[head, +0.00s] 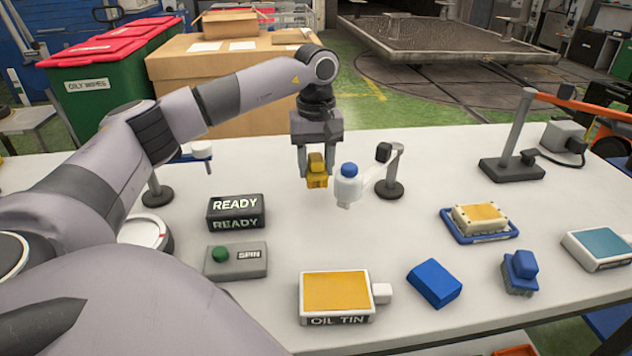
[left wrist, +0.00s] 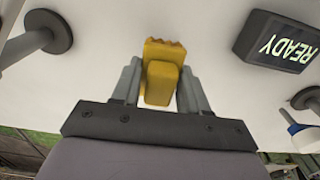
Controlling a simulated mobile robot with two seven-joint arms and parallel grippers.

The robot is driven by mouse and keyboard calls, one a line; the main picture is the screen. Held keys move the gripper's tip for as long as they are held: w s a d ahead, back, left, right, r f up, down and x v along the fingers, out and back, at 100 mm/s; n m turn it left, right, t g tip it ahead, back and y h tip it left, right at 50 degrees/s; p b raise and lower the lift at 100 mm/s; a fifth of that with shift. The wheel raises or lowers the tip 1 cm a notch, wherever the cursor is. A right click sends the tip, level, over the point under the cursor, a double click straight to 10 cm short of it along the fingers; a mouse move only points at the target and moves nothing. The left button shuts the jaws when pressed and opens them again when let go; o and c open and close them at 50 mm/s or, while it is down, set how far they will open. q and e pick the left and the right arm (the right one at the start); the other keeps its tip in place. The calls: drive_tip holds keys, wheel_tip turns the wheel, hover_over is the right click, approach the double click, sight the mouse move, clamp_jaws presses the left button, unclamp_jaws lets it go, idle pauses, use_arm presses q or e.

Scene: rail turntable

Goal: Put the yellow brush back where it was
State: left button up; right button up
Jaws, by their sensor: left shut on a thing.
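The yellow brush (head: 317,172) is held between the fingers of my left gripper (head: 318,168), over the middle of the white table. In the left wrist view the brush (left wrist: 161,72) sits between the two grey fingertips (left wrist: 160,82), with its toothed edge pointing away from the wrist. The left gripper is shut on it. Whether the brush touches the table is hard to tell. My right gripper is not in view.
A white bottle with a blue cap (head: 348,182) hangs by a dark stand (head: 389,188) just right of the brush. The READY box (head: 235,212), SPIN button box (head: 236,260), oil tin (head: 336,294), blue block (head: 434,283), blue-handled piece (head: 520,272) and blue tray (head: 479,236) stand nearby.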

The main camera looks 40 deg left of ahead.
sight(316, 182)
use_arm(q)
drive_tip(key=shift+f, duration=2.2)
drive_tip(key=o, duration=1)
drive_tip(key=shift+f, duration=0.1)
wheel_tip(316, 182, up, 12)
drive_tip(key=shift+r, duration=0.15)
